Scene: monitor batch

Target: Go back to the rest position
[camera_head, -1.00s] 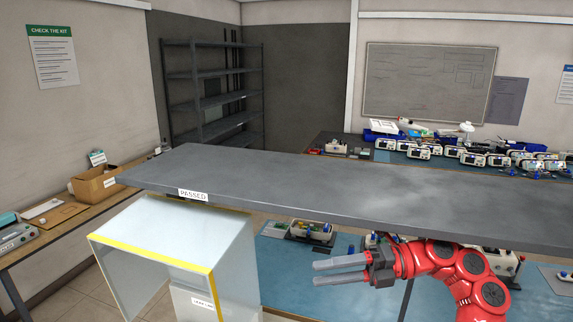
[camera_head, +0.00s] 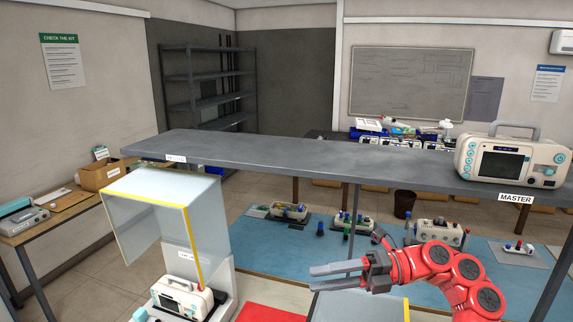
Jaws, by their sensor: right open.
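My right gripper (camera_head: 313,278) is open and empty. Its grey fingers point left in the picture, and its red arm comes in from the lower right. It appears over the blue mat (camera_head: 270,258), below the long grey shelf (camera_head: 330,163) in the picture. It touches nothing that I can see. My left gripper is not in view.
A monitor (camera_head: 507,162) stands on the shelf above a "MASTER" label (camera_head: 516,198). Another monitor (camera_head: 178,298) sits by the yellow-edged clear booth (camera_head: 148,215) at lower left. Units with knobs (camera_head: 440,233) stand on the mat. A red patch (camera_head: 270,312) lies in front.

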